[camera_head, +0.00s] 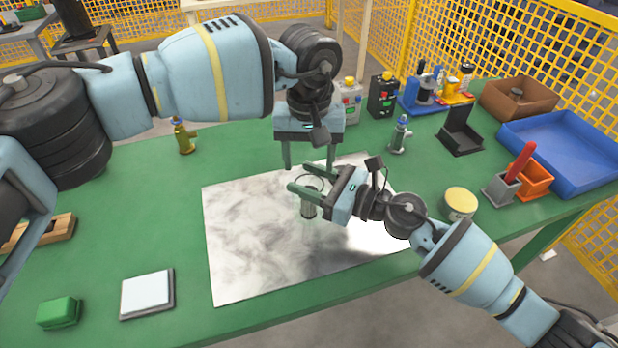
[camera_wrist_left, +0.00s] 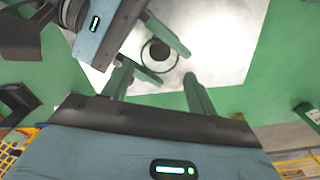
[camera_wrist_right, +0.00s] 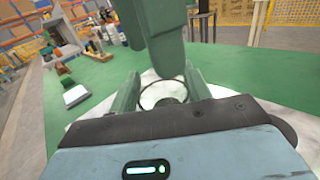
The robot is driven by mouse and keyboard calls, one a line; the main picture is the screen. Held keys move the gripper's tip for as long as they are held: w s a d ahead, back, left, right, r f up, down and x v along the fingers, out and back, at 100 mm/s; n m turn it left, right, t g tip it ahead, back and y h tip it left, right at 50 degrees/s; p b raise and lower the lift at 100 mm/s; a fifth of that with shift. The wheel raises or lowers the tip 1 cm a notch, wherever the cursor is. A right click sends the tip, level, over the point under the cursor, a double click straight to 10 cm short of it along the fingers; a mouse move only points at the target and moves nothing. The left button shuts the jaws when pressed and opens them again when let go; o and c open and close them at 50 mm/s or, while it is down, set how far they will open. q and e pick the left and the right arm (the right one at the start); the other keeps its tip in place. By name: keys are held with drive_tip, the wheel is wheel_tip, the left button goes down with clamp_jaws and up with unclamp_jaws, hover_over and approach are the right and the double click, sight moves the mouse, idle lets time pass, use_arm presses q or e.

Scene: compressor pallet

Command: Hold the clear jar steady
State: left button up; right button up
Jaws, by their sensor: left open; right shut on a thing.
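The clear jar (camera_head: 309,210) stands upright on the pale metal sheet (camera_head: 240,262) in the middle of the green table. My right gripper (camera_head: 306,190) reaches in from the right and is shut on the jar, a finger on each side. In the right wrist view the jar's round rim (camera_wrist_right: 163,93) shows between the fingers. My left gripper (camera_head: 308,166) points down just above and behind the jar, open and empty. In the left wrist view the jar (camera_wrist_left: 159,55) lies beyond its fingertips, with a dark round spot inside the rim.
A blue tray (camera_head: 565,155) lies farther right. Small bottles (camera_head: 183,137) (camera_head: 400,135) stand behind. A white pad (camera_head: 147,294) and green block (camera_head: 58,312) lie front left.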

use_arm(q)
wheel_tip(320, 180, up, 12)
idle(0.5)
idle(0.3)
drive_tip(key=shift+f, duration=0.1)
use_arm(e)
drive_tip(key=o, duration=1.1)
drive_tip(key=shift+o, duration=0.2)
drive_tip(key=v, duration=1.2)
